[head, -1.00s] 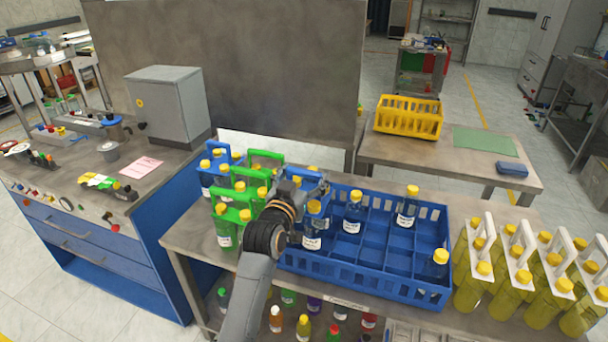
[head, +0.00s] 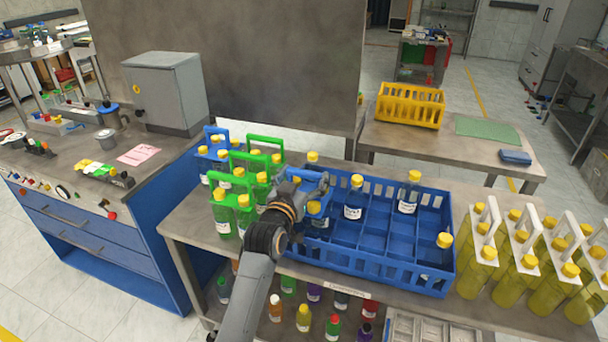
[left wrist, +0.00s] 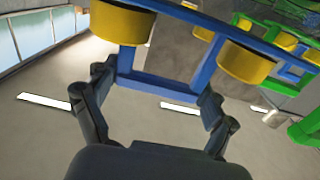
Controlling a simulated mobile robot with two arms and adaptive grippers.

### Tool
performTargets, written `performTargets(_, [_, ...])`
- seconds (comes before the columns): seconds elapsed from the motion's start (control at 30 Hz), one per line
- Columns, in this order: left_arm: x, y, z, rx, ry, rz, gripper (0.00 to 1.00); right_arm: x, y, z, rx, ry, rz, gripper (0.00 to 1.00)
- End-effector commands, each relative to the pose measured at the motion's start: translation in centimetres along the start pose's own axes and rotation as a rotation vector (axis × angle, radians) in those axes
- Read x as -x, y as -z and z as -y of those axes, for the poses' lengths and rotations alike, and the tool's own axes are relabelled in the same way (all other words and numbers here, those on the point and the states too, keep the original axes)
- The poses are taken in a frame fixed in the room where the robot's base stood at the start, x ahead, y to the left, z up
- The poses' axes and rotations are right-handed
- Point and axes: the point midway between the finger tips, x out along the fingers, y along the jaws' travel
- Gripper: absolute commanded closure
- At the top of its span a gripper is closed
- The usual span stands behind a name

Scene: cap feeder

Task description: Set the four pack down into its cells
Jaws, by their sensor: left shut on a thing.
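My left gripper (head: 303,190) is shut on the handle of a blue four pack (head: 318,207) with yellow caps. The pack is over the left end of the blue crate (head: 352,262); its lower part is hidden by my gripper and the crate, so I cannot tell whether it touches the crate's bottom. In the left wrist view my fingers (left wrist: 155,105) are on either side of the blue handle frame (left wrist: 160,91), with yellow caps (left wrist: 245,62) beyond. My right gripper is not in view.
Single bottles stand in the crate's cells, one at the middle (head: 354,200), one at the back (head: 408,195), one at the right (head: 440,250). Green-handled packs (head: 232,205) and a blue pack (head: 212,155) stand left. White-handled yellow packs (head: 530,250) stand right of the crate.

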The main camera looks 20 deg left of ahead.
Motion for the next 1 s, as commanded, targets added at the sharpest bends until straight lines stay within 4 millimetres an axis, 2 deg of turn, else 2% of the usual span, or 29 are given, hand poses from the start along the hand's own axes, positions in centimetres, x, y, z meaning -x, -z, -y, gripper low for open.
performTargets(0.03, [0.0,0.6,0.0,0.000,0.001,-0.013,0.79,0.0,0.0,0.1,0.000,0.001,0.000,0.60])
performTargets(0.17, [0.0,0.6,0.0,0.000,0.001,-0.013,0.79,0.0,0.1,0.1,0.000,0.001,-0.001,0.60])
performTargets(0.77, [0.0,-0.4,0.0,0.000,0.000,-0.012,0.79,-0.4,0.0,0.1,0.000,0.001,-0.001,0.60])
performTargets(0.8, [0.0,-0.4,0.0,0.000,0.000,-0.013,0.12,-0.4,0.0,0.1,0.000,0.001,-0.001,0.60])
performTargets(0.87, [0.0,-0.4,0.0,0.000,0.000,-0.011,0.00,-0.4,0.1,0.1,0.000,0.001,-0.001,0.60])
performTargets(1.0, [0.0,-0.6,0.0,0.000,0.000,-0.007,0.00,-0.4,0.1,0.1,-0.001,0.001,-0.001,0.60])
